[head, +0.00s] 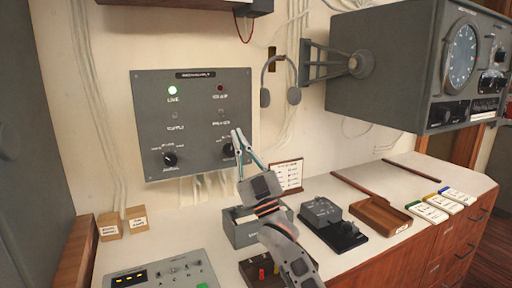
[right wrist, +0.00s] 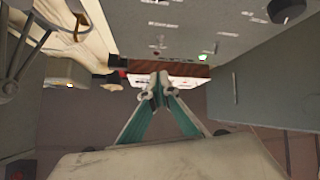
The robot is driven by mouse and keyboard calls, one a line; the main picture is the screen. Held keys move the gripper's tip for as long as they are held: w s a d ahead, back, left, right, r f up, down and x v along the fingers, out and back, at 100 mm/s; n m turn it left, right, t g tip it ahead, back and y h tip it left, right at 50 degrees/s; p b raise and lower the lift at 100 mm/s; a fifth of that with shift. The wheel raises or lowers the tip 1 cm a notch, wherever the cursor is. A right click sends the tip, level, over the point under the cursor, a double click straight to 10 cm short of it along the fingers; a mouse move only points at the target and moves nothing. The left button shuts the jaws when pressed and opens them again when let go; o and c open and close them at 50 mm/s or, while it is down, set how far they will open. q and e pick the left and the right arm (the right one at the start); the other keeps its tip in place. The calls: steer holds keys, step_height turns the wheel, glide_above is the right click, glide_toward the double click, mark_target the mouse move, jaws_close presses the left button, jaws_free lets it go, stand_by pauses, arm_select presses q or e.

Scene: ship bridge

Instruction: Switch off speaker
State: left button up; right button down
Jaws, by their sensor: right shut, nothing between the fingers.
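A grey wall panel (head: 193,125) carries a lit green lamp (head: 172,90) labelled LIVE and a dark red lamp (head: 220,88). Below them are two small switches; the left one (head: 175,115) is over a SUPPLY label. The right one (head: 221,111) has a label that looks like SPEAKER. I cannot read the switch positions. Two black knobs sit lower, the left one (head: 170,159) clear, the right one (head: 228,150) partly behind my gripper. My left gripper is out of view.
A headset (head: 280,82) hangs right of the panel. A grey instrument housing (head: 385,65) juts from the wall at right. The counter below holds a grey box (head: 240,232), a black key-like device (head: 330,218), a wooden tray (head: 380,216) and a control console (head: 160,274).

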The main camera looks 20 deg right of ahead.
steer(key=s+d, duration=0.1)
steer(key=s, duration=0.7)
steer(key=shift+d, duration=0.3)
